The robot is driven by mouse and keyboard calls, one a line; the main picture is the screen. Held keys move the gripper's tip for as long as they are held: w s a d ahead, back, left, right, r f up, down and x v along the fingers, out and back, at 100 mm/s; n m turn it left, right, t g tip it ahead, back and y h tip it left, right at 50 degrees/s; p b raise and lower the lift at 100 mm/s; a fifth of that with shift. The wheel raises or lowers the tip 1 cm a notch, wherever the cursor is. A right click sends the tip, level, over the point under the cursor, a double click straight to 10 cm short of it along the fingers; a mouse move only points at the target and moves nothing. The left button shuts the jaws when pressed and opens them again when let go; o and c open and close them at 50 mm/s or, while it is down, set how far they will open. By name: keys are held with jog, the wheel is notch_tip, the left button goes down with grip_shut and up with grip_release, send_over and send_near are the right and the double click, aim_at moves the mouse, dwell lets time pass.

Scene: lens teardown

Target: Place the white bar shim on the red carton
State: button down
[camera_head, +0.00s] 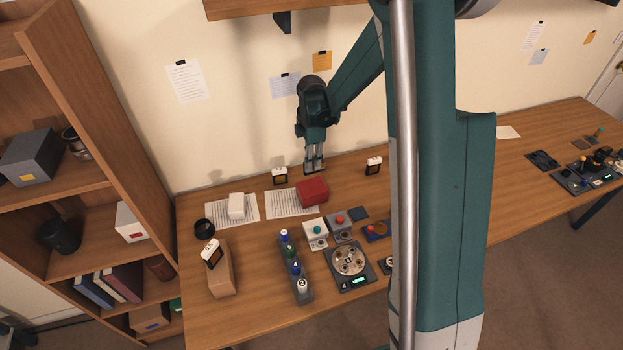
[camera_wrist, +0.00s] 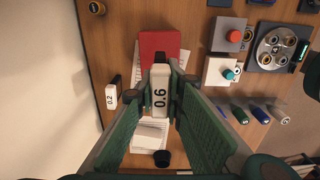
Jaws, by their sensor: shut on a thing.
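My gripper (camera_head: 314,168) is shut on a white bar shim marked 0.6 (camera_wrist: 160,92), seen between its green fingers in the wrist view. In the head view the held shim is too small to make out. The red carton (camera_head: 312,191) lies on the table, just below my fingertips in the head view. In the wrist view the carton (camera_wrist: 160,43) is just beyond the far end of the held shim. I cannot tell whether the shim touches it; my gripper appears to be above the table behind the carton.
A shim marked 0.2 (camera_wrist: 112,97) stands left of the fingers in the wrist view. A white box (camera_head: 236,206) lies on a paper sheet left of the carton. Button boxes (camera_head: 316,233), a vial rack (camera_head: 296,272) and a round dial unit (camera_head: 349,263) stand in front.

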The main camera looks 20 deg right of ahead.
aim_at(311, 173)
jog(key=shift+f, duration=1.9)
jog(key=shift+f, duration=1.85)
jog(key=shift+f, duration=0.1)
jog(key=c, duration=2.9)
grip_release()
jog(key=shift+f, duration=0.1)
jog(key=o, duration=0.5)
jog(key=shift+r, duration=0.3)
jog(key=shift+r, duration=5.9)
